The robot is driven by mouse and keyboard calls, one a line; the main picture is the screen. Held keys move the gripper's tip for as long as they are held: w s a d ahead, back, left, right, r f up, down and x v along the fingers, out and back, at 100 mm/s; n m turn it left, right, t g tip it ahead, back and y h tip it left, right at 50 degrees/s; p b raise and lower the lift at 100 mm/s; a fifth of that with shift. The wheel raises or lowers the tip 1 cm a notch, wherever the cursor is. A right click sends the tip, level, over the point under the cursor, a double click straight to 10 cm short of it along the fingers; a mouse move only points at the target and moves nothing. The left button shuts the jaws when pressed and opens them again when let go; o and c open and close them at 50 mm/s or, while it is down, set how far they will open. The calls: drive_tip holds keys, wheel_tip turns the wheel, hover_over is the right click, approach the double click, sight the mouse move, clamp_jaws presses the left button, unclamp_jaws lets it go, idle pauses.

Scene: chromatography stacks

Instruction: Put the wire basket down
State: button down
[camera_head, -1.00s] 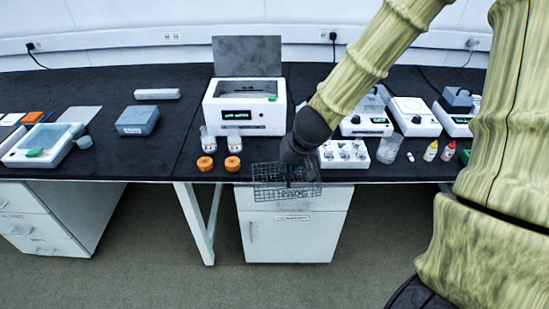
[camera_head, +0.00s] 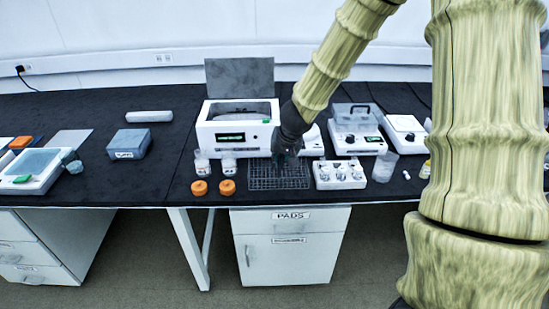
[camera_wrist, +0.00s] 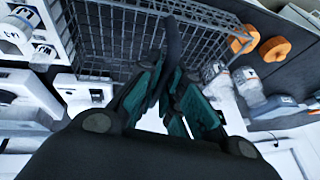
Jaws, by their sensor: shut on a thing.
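The dark wire basket (camera_head: 262,182) is over the black bench top in the head view, between the orange caps and the white rack of vials. My gripper (camera_head: 285,158) is above it, at its back right part. In the wrist view the basket's mesh (camera_wrist: 110,42) fills the upper middle. The teal fingers of my gripper (camera_wrist: 172,98) are closed on a dark upright part of the basket. I cannot tell whether the basket's underside touches the bench.
Two orange caps (camera_head: 227,187) and two white-capped jars (camera_head: 229,162) stand left of the basket. A white vial rack (camera_head: 340,174) is close on its right, with a clear beaker (camera_head: 384,166) beyond. A white instrument (camera_head: 236,125) with a raised lid stands behind. The bench's front edge is near.

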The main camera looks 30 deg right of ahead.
drive_tip(key=shift+w+d+f+p, duration=0.1)
drive_tip(key=shift+w+d+p, duration=0.15)
drive_tip(key=shift+w, duration=0.5)
drive_tip(key=shift+w+d+p, duration=0.2)
drive_tip(key=shift+w+d, duration=0.05)
drive_tip(key=shift+w, duration=0.45)
drive_tip(key=shift+w+d+f+p, duration=0.1)
drive_tip(key=shift+w+d+p, duration=0.15)
drive_tip(key=shift+w, duration=0.5)
drive_tip(key=shift+f+b, duration=1.05)
drive_tip(key=shift+f, duration=0.75)
drive_tip(key=shift+f, duration=0.1)
drive_tip(key=c, duration=1.6)
unclamp_jaws()
drive_tip(key=shift+o, duration=0.2)
drive_tip(key=shift+s, duration=0.1)
